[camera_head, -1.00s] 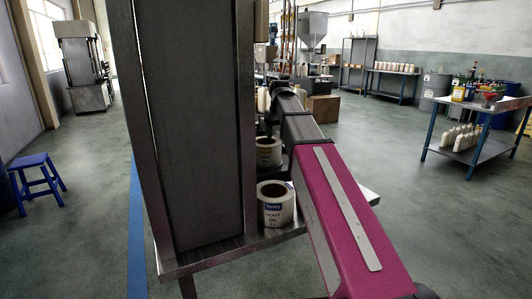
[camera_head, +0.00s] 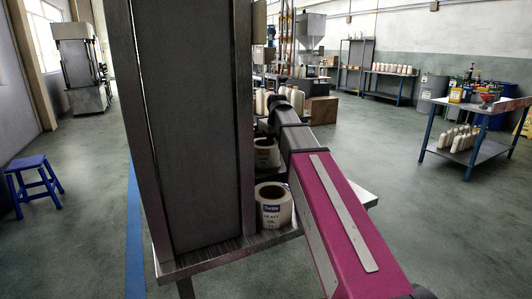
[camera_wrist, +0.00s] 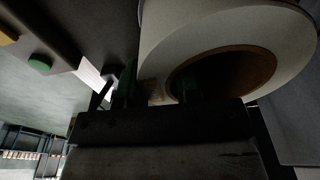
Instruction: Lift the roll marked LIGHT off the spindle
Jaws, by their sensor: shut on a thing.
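In the wrist view a white roll with a brown core (camera_wrist: 265,17) fills the upper right. My gripper (camera_wrist: 157,88) is shut on its wall, with one finger outside the roll and the other in the core opening. Only a faint bit of print shows on the roll, so its marking cannot be read. The spindle is not visible. In the head view my gripper is hidden behind the grey machine column and my arm. A roll marked HEAVY OIL (camera_head: 274,208) stands on the metal bench.
The tall grey column (camera_head: 190,130) stands close left of my arm. The metal bench edge (camera_head: 225,255) runs below it. A green button (camera_wrist: 40,64) sits on a panel in the wrist view.

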